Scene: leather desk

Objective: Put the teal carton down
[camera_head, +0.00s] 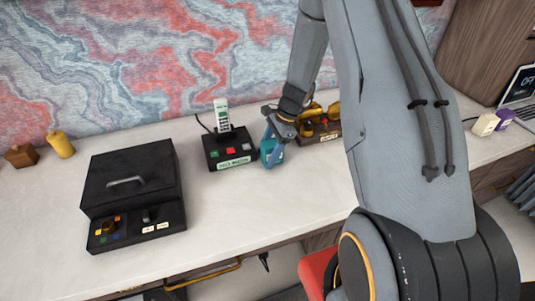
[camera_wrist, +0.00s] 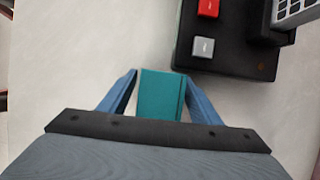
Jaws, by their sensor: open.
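The teal carton (camera_head: 270,152) stands on the white desk just right of the black phone base. In the wrist view the teal carton (camera_wrist: 161,95) is between the two blue fingers of my gripper (camera_wrist: 160,90), with a narrow gap showing beside it on the left. My gripper (camera_head: 272,143) is open around the carton. In the head view the fingers partly cover the carton.
The black phone base (camera_head: 230,152) with a white handset (camera_head: 221,113) is close on the left; it also shows in the wrist view (camera_wrist: 230,60). A black device with yellow parts (camera_head: 318,127) stands behind right. A large black box (camera_head: 130,190) is at left. The desk front (camera_head: 270,210) is clear.

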